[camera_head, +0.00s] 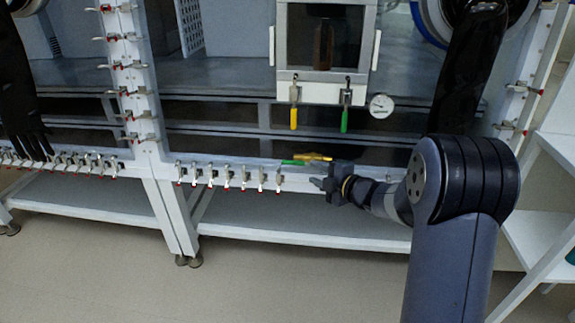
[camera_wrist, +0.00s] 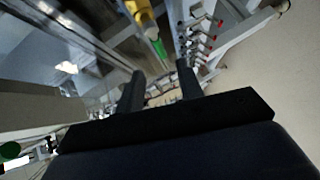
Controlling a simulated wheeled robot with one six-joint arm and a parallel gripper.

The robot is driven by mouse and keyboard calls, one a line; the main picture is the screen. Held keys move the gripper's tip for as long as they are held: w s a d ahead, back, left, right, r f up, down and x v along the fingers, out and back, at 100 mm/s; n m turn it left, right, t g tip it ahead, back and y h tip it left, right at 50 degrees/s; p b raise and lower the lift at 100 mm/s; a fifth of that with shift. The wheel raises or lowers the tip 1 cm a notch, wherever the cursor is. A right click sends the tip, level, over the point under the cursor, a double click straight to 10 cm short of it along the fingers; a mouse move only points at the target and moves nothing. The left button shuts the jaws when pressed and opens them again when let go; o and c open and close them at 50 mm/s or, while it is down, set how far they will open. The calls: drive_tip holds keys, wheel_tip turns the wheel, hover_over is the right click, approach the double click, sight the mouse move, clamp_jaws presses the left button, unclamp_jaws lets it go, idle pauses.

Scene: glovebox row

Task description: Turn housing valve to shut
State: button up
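A yellow handle (camera_head: 313,157) and a green handle (camera_head: 292,162) lie roughly horizontal at the front rail, just above and left of my gripper (camera_head: 318,182). In the wrist view a yellow piece (camera_wrist: 144,17) and a green piece (camera_wrist: 156,44) show beyond my gripper (camera_wrist: 160,72). The two fingers are apart with nothing between them. Two more valve handles, yellow (camera_head: 293,117) and green (camera_head: 344,119), hang down under the small white chamber. I cannot tell which handle is the housing valve.
A row of red-tipped clamps (camera_head: 227,178) runs along the rail left of my gripper. A round gauge (camera_head: 381,106) is on the cabinet front. A black glove (camera_head: 466,65) hangs at the right. A white shelf (camera_head: 548,160) stands at the far right. The floor in front is clear.

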sight(295, 164)
drive_tip(key=b+x, duration=0.1)
drive_tip(key=x, duration=0.9)
drive_tip(key=shift+w+a, duration=0.2)
drive_tip(key=shift+a, duration=0.15)
clamp_jaws()
